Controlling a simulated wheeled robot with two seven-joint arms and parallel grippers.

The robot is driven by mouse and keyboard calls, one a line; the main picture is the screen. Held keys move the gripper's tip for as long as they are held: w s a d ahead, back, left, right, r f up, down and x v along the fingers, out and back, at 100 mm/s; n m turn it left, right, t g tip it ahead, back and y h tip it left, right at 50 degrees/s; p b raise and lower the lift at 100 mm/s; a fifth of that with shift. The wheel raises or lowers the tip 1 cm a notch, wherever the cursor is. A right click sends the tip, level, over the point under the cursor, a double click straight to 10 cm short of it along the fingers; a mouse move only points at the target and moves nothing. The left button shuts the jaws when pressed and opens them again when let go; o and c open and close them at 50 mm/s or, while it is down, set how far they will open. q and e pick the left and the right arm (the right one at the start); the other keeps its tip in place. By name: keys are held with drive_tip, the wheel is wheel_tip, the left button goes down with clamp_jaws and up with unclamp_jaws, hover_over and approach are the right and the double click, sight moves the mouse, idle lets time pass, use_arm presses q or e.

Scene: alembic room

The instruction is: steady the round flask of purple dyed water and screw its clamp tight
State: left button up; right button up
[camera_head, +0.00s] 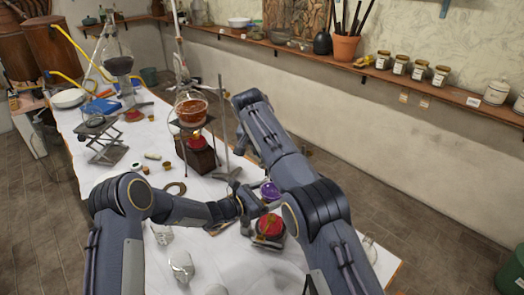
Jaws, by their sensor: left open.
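The round flask of purple dyed water (269,190) stands near the right edge of the white-covered table, partly hidden by my right arm. A thin metal stand rod (223,130) rises to its left, with a dark clamp part (229,175) low beside it. My left gripper (256,202) is open just left of and below the purple flask; whether it touches the flask cannot be told. My right arm reaches forward over the table's right edge, and its gripper cannot be made out.
An amber flask (191,111) sits on a stand behind. A lab jack (101,140) is at left. Clear glassware (181,266) stands in front. Floor is free right of the table.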

drive_tip(key=shift+m, duration=0.4)
drive_tip(key=o, duration=0.9)
use_arm(q)
drive_tip(key=shift+a, duration=0.15)
use_arm(e)
drive_tip(key=shift+o, duration=0.4)
drive_tip(key=shift+w+a, duration=0.1)
drive_tip(key=shift+f, duration=0.1)
use_arm(q)
drive_tip(key=o, duration=0.4)
